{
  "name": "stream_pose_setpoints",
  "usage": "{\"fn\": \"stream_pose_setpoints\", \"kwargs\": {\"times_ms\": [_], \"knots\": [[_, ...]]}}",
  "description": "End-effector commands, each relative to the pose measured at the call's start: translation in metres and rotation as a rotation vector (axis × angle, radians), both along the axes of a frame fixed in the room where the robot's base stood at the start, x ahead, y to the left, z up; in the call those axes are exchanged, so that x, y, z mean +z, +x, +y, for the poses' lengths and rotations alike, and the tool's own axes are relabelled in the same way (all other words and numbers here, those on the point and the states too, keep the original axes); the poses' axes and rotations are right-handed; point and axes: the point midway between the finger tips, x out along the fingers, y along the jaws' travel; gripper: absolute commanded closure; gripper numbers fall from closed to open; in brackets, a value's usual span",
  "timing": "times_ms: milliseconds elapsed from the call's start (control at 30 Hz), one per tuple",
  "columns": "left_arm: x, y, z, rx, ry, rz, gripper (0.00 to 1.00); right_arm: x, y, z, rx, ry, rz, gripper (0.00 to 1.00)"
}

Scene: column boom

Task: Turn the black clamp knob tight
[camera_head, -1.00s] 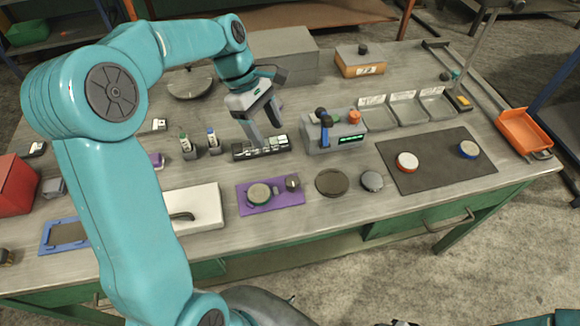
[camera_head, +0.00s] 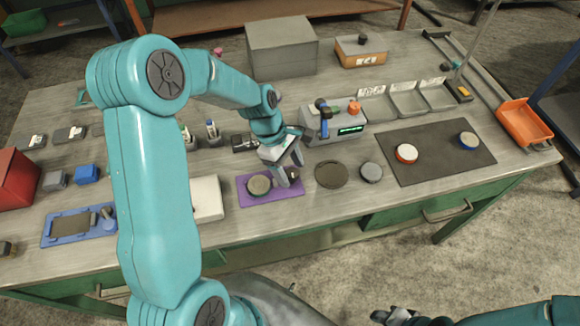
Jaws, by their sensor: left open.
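The black clamp knob (camera_head: 294,174) sits at the right end of a purple fixture plate (camera_head: 247,198), beside a round greenish-grey disc (camera_head: 259,186). My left gripper (camera_head: 291,168) points down at the knob, with its grey fingers open close around or just above it. The fingers partly hide the knob, and I cannot tell whether they touch it. Part of my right gripper (camera_head: 400,317) shows dark at the bottom edge, far from the fixture, and its jaws cannot be made out.
A grey device with a green display (camera_head: 350,129) stands behind the gripper. A dark round pad (camera_head: 331,175) and a grey disc (camera_head: 371,172) lie right of the purple plate. A white block (camera_head: 207,199) stands left. A dark mat (camera_head: 435,165) holds two round pieces.

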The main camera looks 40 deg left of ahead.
Motion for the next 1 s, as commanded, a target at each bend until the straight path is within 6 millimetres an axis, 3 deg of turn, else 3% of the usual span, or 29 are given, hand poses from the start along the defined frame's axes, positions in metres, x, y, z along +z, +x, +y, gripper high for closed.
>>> {"fn": "stream_pose_setpoints", "kwargs": {"times_ms": [300, 500, 1000], "knots": [[-0.0036, 0.0008, -0.0008, 0.0, 0.0, 0.0, 0.36, 0.0002, -0.0001, 0.0, 0.0, 0.0, 0.0, 0.57], [-0.0035, 0.0008, -0.0007, -0.001, 0.0, -0.001, 0.91, 0.0001, 0.0, 0.0, 0.0, 0.0, 0.0, 0.57], [-0.0025, 0.0019, -0.0014, -0.127, -0.002, 0.0, 0.91, 0.0015, 0.0, 0.0, 0.0, 0.0, 0.0, 0.57]]}}
